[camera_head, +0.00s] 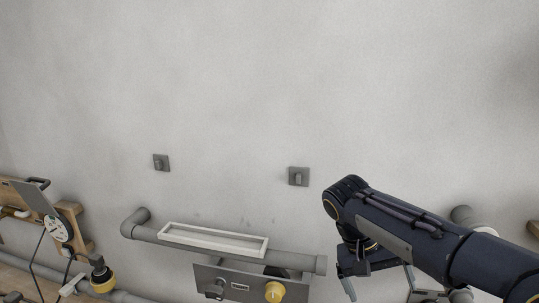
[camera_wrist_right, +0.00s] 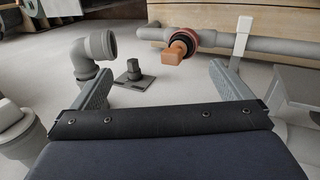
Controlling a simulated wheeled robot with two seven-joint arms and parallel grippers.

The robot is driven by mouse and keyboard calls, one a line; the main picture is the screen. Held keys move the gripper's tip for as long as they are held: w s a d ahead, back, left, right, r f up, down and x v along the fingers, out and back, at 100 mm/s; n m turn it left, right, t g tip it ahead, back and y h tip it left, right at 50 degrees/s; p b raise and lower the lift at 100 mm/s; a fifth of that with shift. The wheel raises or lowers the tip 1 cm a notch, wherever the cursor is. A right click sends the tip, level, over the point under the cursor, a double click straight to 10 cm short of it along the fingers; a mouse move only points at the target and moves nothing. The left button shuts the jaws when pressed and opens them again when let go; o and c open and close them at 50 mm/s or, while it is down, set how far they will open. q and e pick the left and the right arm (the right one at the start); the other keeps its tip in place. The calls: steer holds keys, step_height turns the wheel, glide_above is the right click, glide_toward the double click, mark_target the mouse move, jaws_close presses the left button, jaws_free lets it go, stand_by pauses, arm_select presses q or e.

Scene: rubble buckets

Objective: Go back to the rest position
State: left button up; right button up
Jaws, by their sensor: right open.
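My right gripper (camera_head: 378,280) is at the lower right of the head view, at the end of my dark blue right arm. Its fingers point downward in front of the pale wall. In the right wrist view my right gripper (camera_wrist_right: 160,88) is open, with its two grey fingers wide apart and nothing between them. My left gripper is not in either view.
A grey pipe (camera_head: 300,262) runs along the wall with a white frame (camera_head: 215,240) on it. A grey pipe elbow (camera_wrist_right: 95,52) is at left in the wrist view. The upper wall is mostly clear.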

steer(key=s+a+f+t+y, duration=0.1)
steer(key=s+f+t+y, duration=0.2)
steer(key=s, duration=0.7)
steer(key=s+f+t+y, duration=0.3)
steer(key=s+f+y, duration=0.1)
steer(key=s, duration=0.7)
steer(key=shift+a+f+n+t+y, duration=0.15)
steer(key=shift+a+n+t+y, duration=0.25)
steer(key=shift+y, duration=0.3)
